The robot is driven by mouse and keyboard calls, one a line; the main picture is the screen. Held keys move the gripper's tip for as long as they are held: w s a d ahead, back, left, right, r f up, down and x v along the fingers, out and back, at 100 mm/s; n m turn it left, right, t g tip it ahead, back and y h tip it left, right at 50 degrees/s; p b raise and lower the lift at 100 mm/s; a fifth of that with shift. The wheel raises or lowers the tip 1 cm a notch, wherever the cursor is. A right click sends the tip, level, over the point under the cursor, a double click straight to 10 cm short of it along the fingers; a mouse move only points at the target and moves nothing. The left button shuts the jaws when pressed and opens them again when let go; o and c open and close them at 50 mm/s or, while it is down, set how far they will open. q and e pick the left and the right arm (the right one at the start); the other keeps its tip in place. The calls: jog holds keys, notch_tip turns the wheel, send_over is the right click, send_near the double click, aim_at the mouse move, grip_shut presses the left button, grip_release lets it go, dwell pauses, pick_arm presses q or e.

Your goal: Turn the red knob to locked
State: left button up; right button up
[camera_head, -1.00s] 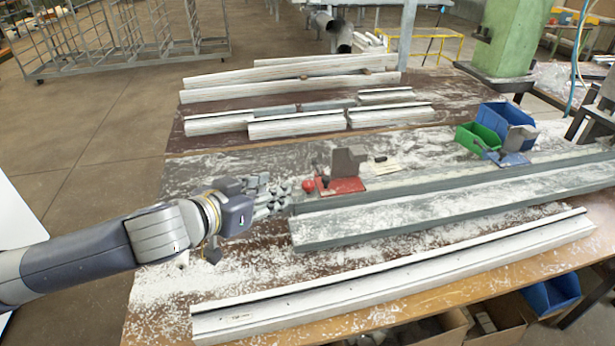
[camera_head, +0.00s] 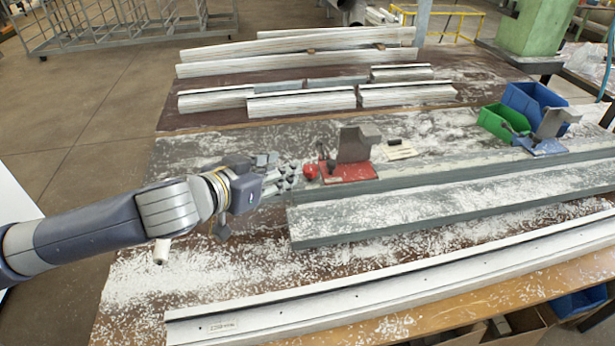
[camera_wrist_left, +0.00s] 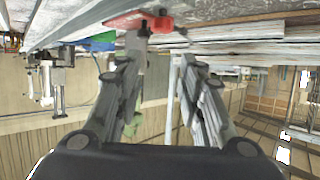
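The red knob (camera_head: 311,171) sits at the left end of a red clamp base (camera_head: 347,172) on the bench, with a grey upright clamp block (camera_head: 355,143) behind it. My left gripper (camera_head: 286,174) is just left of the knob, its fingers pointing at it. In the left wrist view the fingers of my left gripper (camera_wrist_left: 162,80) are spread apart with nothing between them. There the knob (camera_wrist_left: 162,24) shows beyond the fingertips, near the top edge. I cannot tell the knob's turned position. My right gripper is not in view.
A long grey profile (camera_head: 400,212) lies right of my gripper, and a white profile (camera_head: 380,285) lies along the front edge. A blue-based clamp (camera_head: 543,147) stands right, by a green bin (camera_head: 497,124) and a blue bin (camera_head: 528,101). A small label plate (camera_head: 398,151) lies behind.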

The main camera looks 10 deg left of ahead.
aim_at(309, 169)
pick_arm(q)
jog(key=x, duration=0.4)
jog(key=f+x, duration=0.1)
jog(key=x, duration=0.3)
jog(key=s+f+b+x, duration=0.1)
jog(key=x, duration=0.3)
jog(key=shift+w+a+f, duration=0.1)
jog(key=shift+a+f, duration=0.05)
jog(key=shift+f, duration=0.1)
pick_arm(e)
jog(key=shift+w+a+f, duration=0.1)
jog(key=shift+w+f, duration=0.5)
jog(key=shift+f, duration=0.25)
pick_arm(q)
jog(key=shift+c, duration=0.6)
jog(key=c, duration=0.6)
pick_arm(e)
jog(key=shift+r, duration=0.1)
